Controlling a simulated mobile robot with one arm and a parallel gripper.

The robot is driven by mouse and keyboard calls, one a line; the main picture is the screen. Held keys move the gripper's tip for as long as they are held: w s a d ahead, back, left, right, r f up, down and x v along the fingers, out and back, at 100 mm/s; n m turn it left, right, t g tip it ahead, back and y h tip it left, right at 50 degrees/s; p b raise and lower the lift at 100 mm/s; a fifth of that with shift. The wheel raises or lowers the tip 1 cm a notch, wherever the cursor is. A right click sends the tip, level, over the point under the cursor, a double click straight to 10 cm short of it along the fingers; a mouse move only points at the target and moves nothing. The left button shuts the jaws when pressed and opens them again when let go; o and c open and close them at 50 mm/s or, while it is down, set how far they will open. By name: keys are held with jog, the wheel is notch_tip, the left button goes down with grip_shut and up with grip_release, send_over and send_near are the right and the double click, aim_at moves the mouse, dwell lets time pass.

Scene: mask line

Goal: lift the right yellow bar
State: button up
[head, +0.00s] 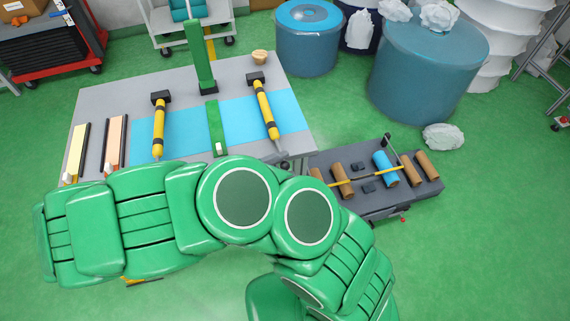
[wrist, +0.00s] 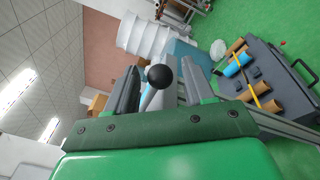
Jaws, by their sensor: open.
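The right yellow bar (head: 265,108) lies on the grey table (head: 240,72), across the light-blue mat (head: 186,134), with a dark block at its far end and dark bands along it. A similar left yellow bar (head: 159,128) lies to its left. My green arm covers the near part of the table in the head view, and my gripper cannot be made out there. In the wrist view my gripper (wrist: 163,78) is open, its two dark fingers apart. A black ball on a pale rod shows between the fingers; I cannot tell its distance. Neither yellow bar is recognisable in the wrist view.
A green upright post (head: 201,60) and a green strip (head: 215,128) stand between the bars. A dark cart (head: 372,204) with brown and blue rolls is at the table's right. Blue bins (head: 428,75) stand behind.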

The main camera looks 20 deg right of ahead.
jog(key=shift+w+d, duration=0.15)
jog(key=shift+d, duration=0.4)
jog(key=shift+c, duration=0.3)
grip_shut()
jog(key=shift+w+r, duration=0.2)
jog(key=shift+r, duration=2.65)
jog(key=shift+o, duration=0.3)
grip_release()
